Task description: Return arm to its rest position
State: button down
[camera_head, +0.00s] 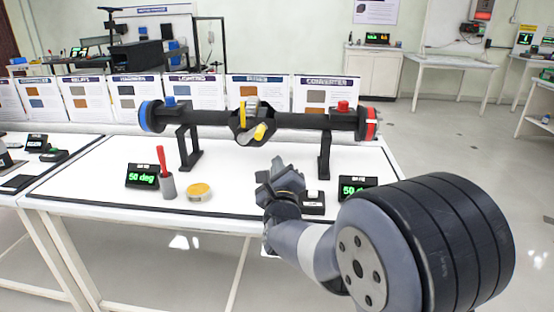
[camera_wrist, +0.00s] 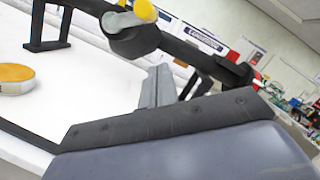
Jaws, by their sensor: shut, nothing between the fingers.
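My gripper (camera_head: 285,170) is shut and empty, held over the front part of the white table in the head view. In the wrist view its fingers (camera_wrist: 156,88) are together and point toward the chassis rig. The rig is a black axle (camera_head: 207,117) on two black stands, with a blue end (camera_head: 146,116) at left and a red end (camera_head: 370,123) at right. A grey and yellow centre part (camera_head: 252,118) sits in its middle. My gripper is in front of and below the axle, apart from it. The axle (camera_wrist: 188,48) runs across the upper wrist view.
On the white table (camera_head: 110,205) stand a grey cup (camera_head: 168,186) with a red-handled tool, a yellow-topped round tin (camera_head: 199,192) and a green display (camera_head: 143,176). Another display (camera_head: 357,187) is partly behind my arm. Printed panels (camera_head: 190,96) line the back.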

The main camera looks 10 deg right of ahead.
jog(key=v, duration=0.5)
jog(key=shift+s, duration=0.25)
jog(key=shift+w+d, duration=0.1)
